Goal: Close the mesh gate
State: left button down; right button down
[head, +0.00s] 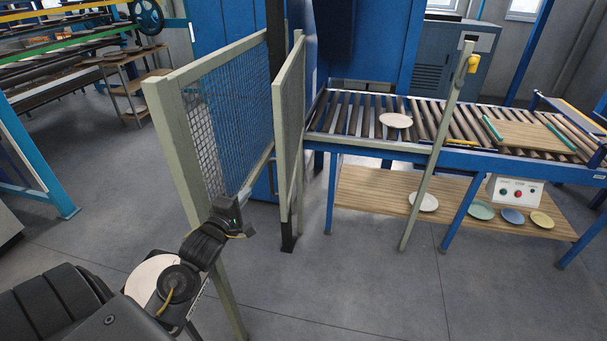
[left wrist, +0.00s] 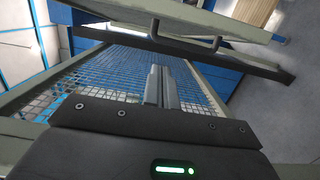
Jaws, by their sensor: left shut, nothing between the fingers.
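The mesh gate (head: 289,130) is a pale-framed panel seen almost edge-on in the head view. It stands swung out, with a wide gap between it and the pale post (head: 436,150) to its right, which bears a yellow fitting (head: 473,64). My left gripper (head: 246,230) is low, left of the gate and apart from it, near the lower end of the fixed mesh panel (head: 232,110). In the left wrist view its fingers (left wrist: 160,87) are together and empty, before blue-backed mesh. A dark bar handle (left wrist: 185,38) on a pale frame lies beyond them. My right gripper is out of view.
A roller conveyor (head: 360,115) with a white plate (head: 396,120) stands behind the gap. Several plates and a button box (head: 516,190) are on its wooden lower shelf (head: 375,190). The grey floor (head: 350,265) before it is clear.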

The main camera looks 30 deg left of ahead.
pick_arm(q)
jog(key=p, duration=0.2)
send_near(272, 175)
jog(key=w+a+r, duration=0.2)
jog(key=w+r, duration=0.2)
jog(key=w, duration=0.1)
jog(key=d+p, duration=0.1)
jog(key=w+d+p, duration=0.1)
jog(key=d, duration=0.1)
jog(key=shift+w+d+f, duration=0.2)
jog(key=shift+d, duration=0.05)
jog(key=shift+d, duration=0.1)
